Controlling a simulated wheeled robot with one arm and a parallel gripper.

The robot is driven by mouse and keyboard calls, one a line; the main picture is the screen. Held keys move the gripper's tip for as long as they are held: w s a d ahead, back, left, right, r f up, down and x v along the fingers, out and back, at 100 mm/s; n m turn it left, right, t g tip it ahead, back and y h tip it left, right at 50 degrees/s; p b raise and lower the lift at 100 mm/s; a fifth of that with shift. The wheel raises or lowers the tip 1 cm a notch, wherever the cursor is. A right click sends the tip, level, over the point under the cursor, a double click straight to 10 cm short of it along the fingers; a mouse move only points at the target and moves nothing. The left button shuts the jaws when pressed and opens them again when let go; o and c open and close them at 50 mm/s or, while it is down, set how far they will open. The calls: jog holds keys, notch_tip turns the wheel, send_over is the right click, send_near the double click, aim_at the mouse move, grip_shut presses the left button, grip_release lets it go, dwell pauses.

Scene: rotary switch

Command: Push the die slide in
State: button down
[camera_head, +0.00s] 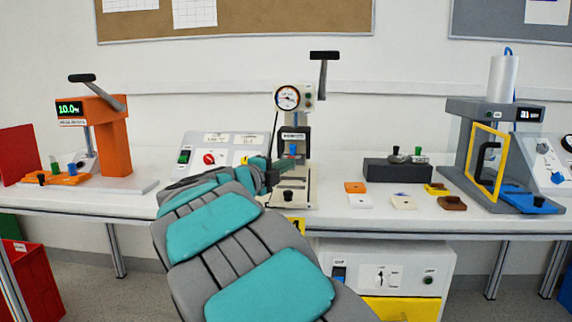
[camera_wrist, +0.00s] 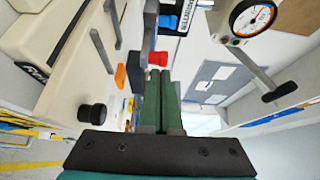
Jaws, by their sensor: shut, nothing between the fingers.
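The cream press (camera_head: 290,175) stands at the middle of the bench, with a gauge on top and a lever at its upper right. A black knob (camera_head: 288,195) sits low at its front; I take it as the die slide's knob. In the wrist view a black knob (camera_wrist: 92,116) stands out left of my fingers, apart from them. A blue part (camera_head: 292,150) shows under the press head. My gripper (camera_head: 284,162) is shut and empty, in front of the press at its left side. In the wrist view its green fingers (camera_wrist: 165,74) lie together, near a red part (camera_wrist: 158,58). The slide's travel is hard to see.
A control box (camera_head: 222,148) stands left of the press. An orange press (camera_head: 112,135) is at far left, and a grey press with a yellow frame (camera_head: 487,160) at right. Small blocks and a dark rack (camera_head: 397,171) stand right of the middle press.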

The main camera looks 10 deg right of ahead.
dwell(0.3)
jog(key=w, duration=0.1)
jog(key=w+d, duration=0.1)
jog(key=w, duration=0.1)
jog(key=shift+w, duration=0.25)
jog(key=shift+w+d, duration=0.25)
jog(key=shift+w, duration=0.25)
jog(key=shift+s, duration=0.1)
